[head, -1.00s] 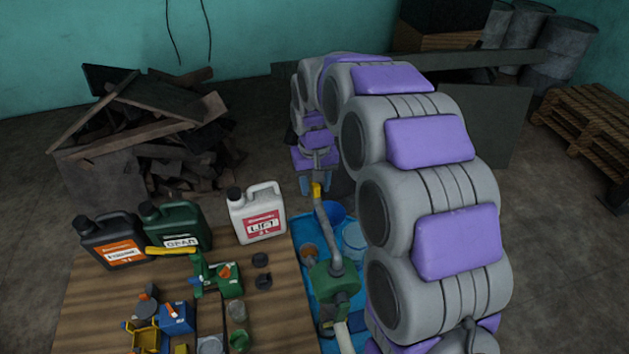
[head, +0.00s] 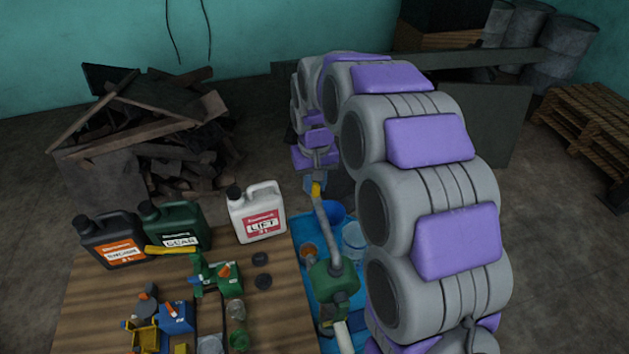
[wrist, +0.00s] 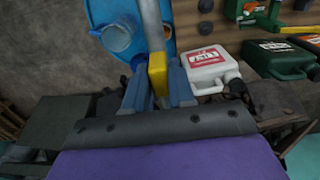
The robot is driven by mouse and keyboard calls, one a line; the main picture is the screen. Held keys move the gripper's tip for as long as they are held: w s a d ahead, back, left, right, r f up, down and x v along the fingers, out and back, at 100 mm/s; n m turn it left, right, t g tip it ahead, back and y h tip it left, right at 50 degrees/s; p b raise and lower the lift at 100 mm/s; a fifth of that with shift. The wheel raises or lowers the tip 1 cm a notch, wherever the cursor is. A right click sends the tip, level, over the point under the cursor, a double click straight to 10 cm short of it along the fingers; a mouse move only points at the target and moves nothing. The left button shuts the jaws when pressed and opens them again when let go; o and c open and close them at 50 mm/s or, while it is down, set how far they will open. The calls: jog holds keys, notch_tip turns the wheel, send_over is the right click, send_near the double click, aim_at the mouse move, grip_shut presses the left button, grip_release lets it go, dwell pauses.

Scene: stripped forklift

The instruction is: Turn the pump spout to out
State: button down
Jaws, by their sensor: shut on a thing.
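The pump is a green body (head: 334,278) with a grey curved spout (head: 328,230) that ends in a yellow tip (head: 316,190). It stands at the blue drum or tray (head: 300,222) right of the wooden table. The spout points away from me, toward the back. My gripper (head: 314,186) is shut on the yellow tip of the spout. In the wrist view the yellow tip (wrist: 157,75) sits between the two blue fingers of my gripper (wrist: 158,85), with the grey spout (wrist: 152,25) running up from it. The fingers' far contact faces are partly hidden.
A white jug (head: 257,212), a green jug (head: 176,228) and a black jug (head: 112,240) stand along the table's back edge (head: 100,275). A green tool with a yellow handle (head: 212,270) and several small parts lie on the table. A scrap wood pile (head: 150,135) is behind.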

jog(key=shift+d, duration=0.1)
jog(key=s+d+m+b, duration=0.1)
jog(key=d+m+b, duration=0.4)
jog(key=d, duration=0.6)
jog(key=shift+s+m, duration=0.2)
jog(key=shift+m, duration=0.9)
jog(key=c, duration=1)
grip_release()
jog(key=shift+d, duration=0.15)
jog(key=shift+c, duration=0.2)
